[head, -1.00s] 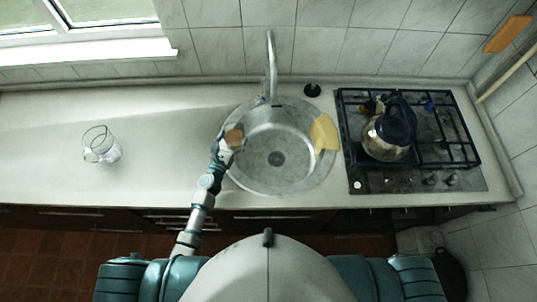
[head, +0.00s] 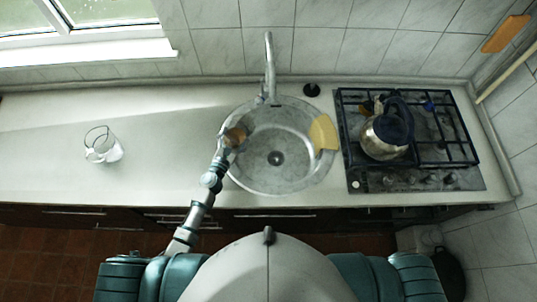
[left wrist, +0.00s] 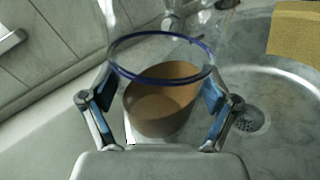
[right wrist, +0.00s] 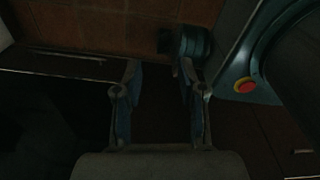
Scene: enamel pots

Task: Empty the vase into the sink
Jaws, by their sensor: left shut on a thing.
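The vase (head: 236,137) is in my left gripper (head: 231,141), over the left rim of the round metal sink (head: 285,180). In the left wrist view the vase (left wrist: 160,112) has a blue ring at its rim, see-through upper walls and brown lower down. I cannot tell whether the brown is contents or the vase itself. The fingers of my left gripper (left wrist: 160,105) are on both sides of it. The sink basin shows no pool of liquid. My right gripper (right wrist: 160,100) is open and empty, low over the dark cupboard front and floor, outside the head view.
A tap (head: 270,70) stands behind the sink, and a yellow cloth (head: 323,132) lies over its right rim. A kettle (head: 383,137) stands on the gas hob (head: 430,180) at right. A clear glass jug (head: 103,146) stands on the left counter (head: 50,155), which is otherwise clear.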

